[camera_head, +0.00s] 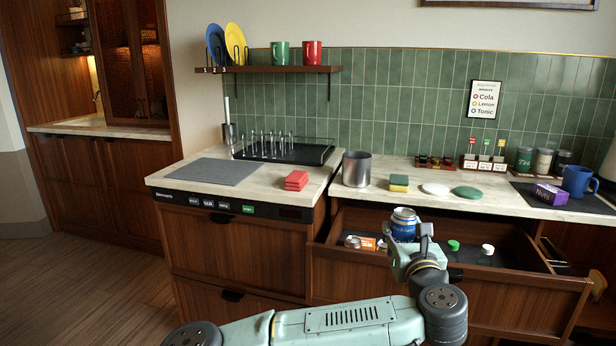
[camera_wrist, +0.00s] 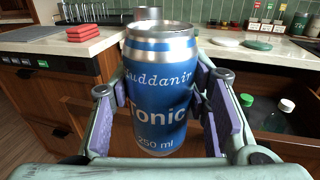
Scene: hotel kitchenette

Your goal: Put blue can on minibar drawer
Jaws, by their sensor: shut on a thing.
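My gripper (camera_head: 411,248) is shut on the blue can (camera_head: 404,222), a blue and silver tonic can held upright. In the wrist view the blue can (camera_wrist: 158,95) sits between the purple finger pads of my gripper (camera_wrist: 160,115), with its label facing the camera. In the head view the can is over the open minibar drawer (camera_head: 502,308), near its left part. My gripper and arm hide part of the drawer's inside, and I cannot tell whether the can touches the drawer bottom.
The drawer holds an orange-labelled item (camera_head: 367,243), a green-capped bottle (camera_head: 453,245) and a white-capped bottle (camera_head: 488,249).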

